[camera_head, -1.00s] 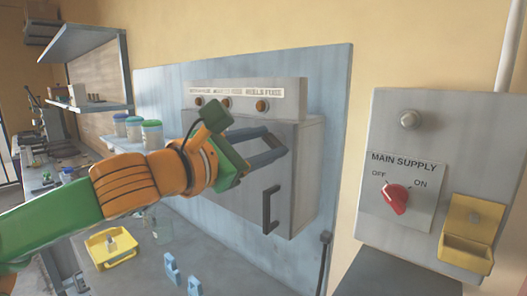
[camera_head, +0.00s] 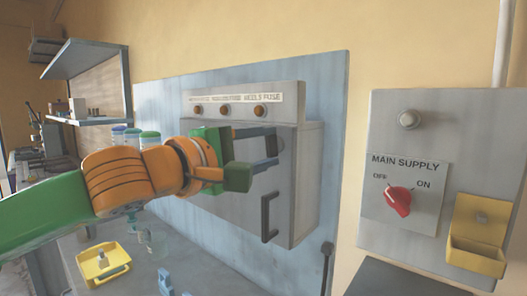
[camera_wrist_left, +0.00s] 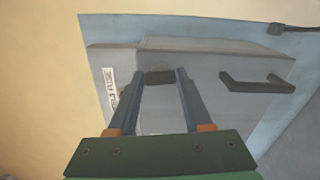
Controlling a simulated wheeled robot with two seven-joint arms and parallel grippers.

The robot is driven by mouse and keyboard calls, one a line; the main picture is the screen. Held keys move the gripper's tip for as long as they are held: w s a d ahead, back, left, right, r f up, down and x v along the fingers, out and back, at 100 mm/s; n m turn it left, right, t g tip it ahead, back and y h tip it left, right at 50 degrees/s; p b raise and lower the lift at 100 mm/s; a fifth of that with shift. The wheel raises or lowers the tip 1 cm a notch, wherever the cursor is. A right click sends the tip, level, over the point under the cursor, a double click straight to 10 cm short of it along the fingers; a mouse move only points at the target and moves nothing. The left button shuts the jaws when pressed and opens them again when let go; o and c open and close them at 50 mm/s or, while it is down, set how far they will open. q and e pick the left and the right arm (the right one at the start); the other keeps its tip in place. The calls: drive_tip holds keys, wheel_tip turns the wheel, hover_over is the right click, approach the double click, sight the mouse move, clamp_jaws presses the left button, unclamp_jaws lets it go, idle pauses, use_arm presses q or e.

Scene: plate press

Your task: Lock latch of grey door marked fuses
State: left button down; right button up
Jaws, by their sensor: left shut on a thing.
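The grey door (camera_head: 235,205) is the front of a grey wall box and looks closed. It has a dark bar handle (camera_head: 268,217) at its right side. A small dark latch (camera_wrist_left: 160,77) sits at the door's edge, between my left fingertips in the left wrist view. My left gripper (camera_head: 274,146) reaches in from the left at the upper right of the door. It is shut on the latch, which the fingers partly hide in the head view. My right gripper is not in view.
A blurred label strip (camera_head: 233,97) ending in "FUSE" and several orange lamps are above the door. At right is the main supply box (camera_head: 410,130) with a red knob (camera_head: 397,201) and a yellow holder (camera_head: 476,245). A yellow tray (camera_head: 103,262) and jars stand on the bench.

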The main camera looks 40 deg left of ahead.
use_arm(q)
drive_tip(key=shift+m, duration=0.9)
drive_tip(key=shift+c, duration=1.6)
unclamp_jaws()
drive_tip(key=s+b, duration=0.2)
drive_tip(key=s, duration=0.5)
drive_tip(key=shift+a+b, duration=0.25)
drive_tip(key=shift+b, duration=0.05)
